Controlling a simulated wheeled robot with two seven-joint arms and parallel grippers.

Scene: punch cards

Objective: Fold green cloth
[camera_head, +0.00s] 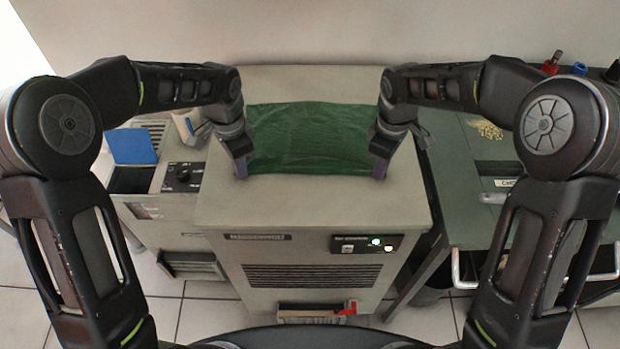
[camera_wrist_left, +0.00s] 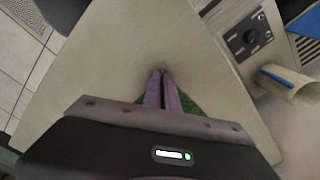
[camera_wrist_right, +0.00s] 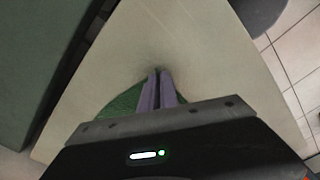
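The green cloth (camera_head: 308,138) lies spread, slightly wrinkled, over the beige top of a cabinet between my two grippers. My left gripper (camera_head: 240,174) points down at the cloth's near left corner, its purple fingers (camera_wrist_left: 162,74) shut on that corner. My right gripper (camera_head: 379,174) is at the near right corner, its fingers (camera_wrist_right: 158,72) shut on it. Cloth shows beside the fingers in the left wrist view (camera_wrist_left: 191,103) and the right wrist view (camera_wrist_right: 122,103). The grippers and arms hide the cloth's side edges and the exact contact at the tips.
The beige cabinet top (camera_head: 310,195) is bare in front of the cloth. A grey machine with a blue panel (camera_head: 132,146) and black dial panel (camera_head: 183,177) stands left. A dark green table (camera_head: 475,205) stands right, with small pale pieces (camera_head: 485,129). A wall rises behind.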

